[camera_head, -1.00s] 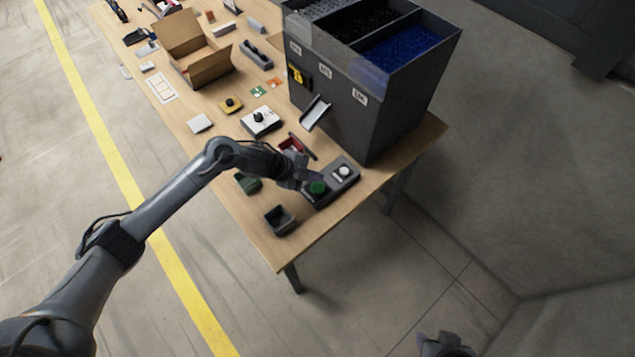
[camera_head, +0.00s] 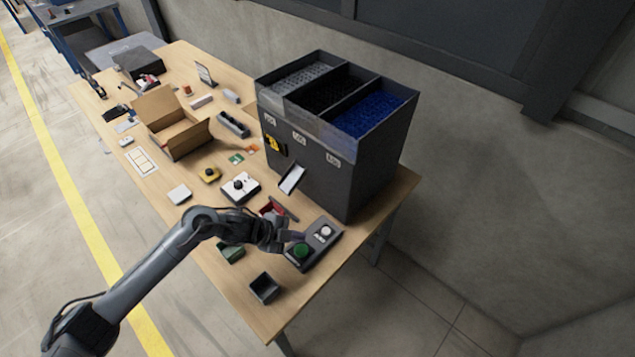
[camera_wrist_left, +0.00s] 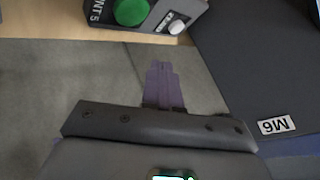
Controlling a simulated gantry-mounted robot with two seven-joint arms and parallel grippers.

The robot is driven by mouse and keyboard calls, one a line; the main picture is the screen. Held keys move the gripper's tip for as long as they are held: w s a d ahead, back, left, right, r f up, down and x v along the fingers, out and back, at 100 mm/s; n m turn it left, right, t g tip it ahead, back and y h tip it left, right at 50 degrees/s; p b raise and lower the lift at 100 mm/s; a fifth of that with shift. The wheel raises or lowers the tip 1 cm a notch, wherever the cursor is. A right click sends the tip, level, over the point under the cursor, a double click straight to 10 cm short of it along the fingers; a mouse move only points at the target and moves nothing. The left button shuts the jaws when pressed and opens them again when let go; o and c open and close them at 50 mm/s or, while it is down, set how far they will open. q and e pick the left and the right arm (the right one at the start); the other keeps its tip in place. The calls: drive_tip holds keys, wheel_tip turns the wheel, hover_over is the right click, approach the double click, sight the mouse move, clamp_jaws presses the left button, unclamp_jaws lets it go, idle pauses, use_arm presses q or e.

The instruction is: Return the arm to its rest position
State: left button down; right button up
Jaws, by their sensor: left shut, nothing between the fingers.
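My left arm comes in from the lower left in the head view. Its gripper (camera_head: 294,236) is over the near end of the table, beside a grey control box (camera_head: 322,249) with a green button (camera_head: 302,251) and a white button (camera_head: 326,231). My right gripper is not in view.
A tall dark bin feeder (camera_head: 336,150) with a chute (camera_head: 291,179) stands right of the gripper. A small dark tray (camera_head: 264,288), green bin (camera_head: 231,253) and red bin (camera_head: 274,207) are close by. An open cardboard box (camera_head: 172,125) stands farther back. The floor left of the table is clear.

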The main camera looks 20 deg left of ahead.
use_arm(q)
drive_tip(key=s+d+f+n+t+y, duration=0.1)
drive_tip(key=s+d+n+t+y, duration=0.15)
drive_tip(key=s+d+n, duration=0.35)
drive_tip(key=s+a+n+g+y, duration=0.2)
drive_tip(key=s+a+n, duration=0.35)
drive_tip(key=s, duration=0.55)
drive_tip(key=s+a+n+g+y, duration=0.25)
drive_tip(key=s+a+n, duration=0.3)
drive_tip(key=s, duration=0.55)
wheel_tip(320, 180, up, 25)
drive_tip(key=p, duration=2.4)
drive_tip(key=shift+s+d+f, duration=0.2)
drive_tip(key=shift+s+d, duration=0.15)
drive_tip(key=shift+s, duration=0.05)
